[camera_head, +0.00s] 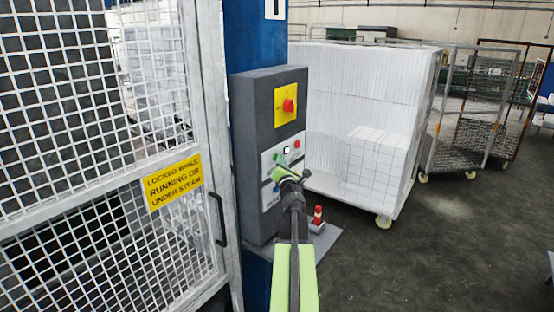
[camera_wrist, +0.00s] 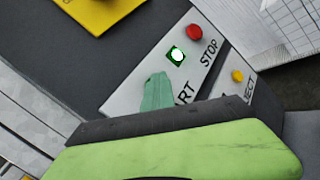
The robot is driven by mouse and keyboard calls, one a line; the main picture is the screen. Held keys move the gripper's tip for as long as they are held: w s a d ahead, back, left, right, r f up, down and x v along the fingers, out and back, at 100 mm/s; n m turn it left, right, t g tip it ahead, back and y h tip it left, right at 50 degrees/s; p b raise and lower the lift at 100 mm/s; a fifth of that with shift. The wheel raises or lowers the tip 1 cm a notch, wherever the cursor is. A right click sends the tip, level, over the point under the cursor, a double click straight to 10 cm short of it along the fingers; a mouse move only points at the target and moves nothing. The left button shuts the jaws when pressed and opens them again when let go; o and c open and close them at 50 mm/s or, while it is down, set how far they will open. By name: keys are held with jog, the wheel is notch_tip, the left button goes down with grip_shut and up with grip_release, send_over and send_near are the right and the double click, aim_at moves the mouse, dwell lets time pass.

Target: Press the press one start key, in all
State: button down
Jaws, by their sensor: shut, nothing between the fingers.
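The press one control box (camera_head: 270,110) is a dark grey upright case on a blue column marked 1. Its pale key panel (camera_head: 267,165) carries a red STOP button (camera_head: 297,143), also in the wrist view (camera_wrist: 194,32). A white lit square with a green edge (camera_wrist: 177,55) sits beside it. My gripper (camera_head: 280,163) is shut and empty in front of this panel. In the wrist view its greenish fingertips (camera_wrist: 157,90) lie above the partly covered START label (camera_wrist: 184,93). The start key itself appears hidden behind them; I cannot tell whether they touch it.
A red emergency stop (camera_head: 289,105) on a yellow plate is above the panel. A yellow EJECT button (camera_wrist: 238,76) is below STOP. A mesh gate (camera_head: 100,120) with a yellow sign stands left, a loaded white cart (camera_head: 345,100) right.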

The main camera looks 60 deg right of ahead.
jog(key=shift+s, duration=0.8)
jog(key=s, duration=0.5)
jog(key=shift+a+f, duration=0.1)
dwell(0.8)
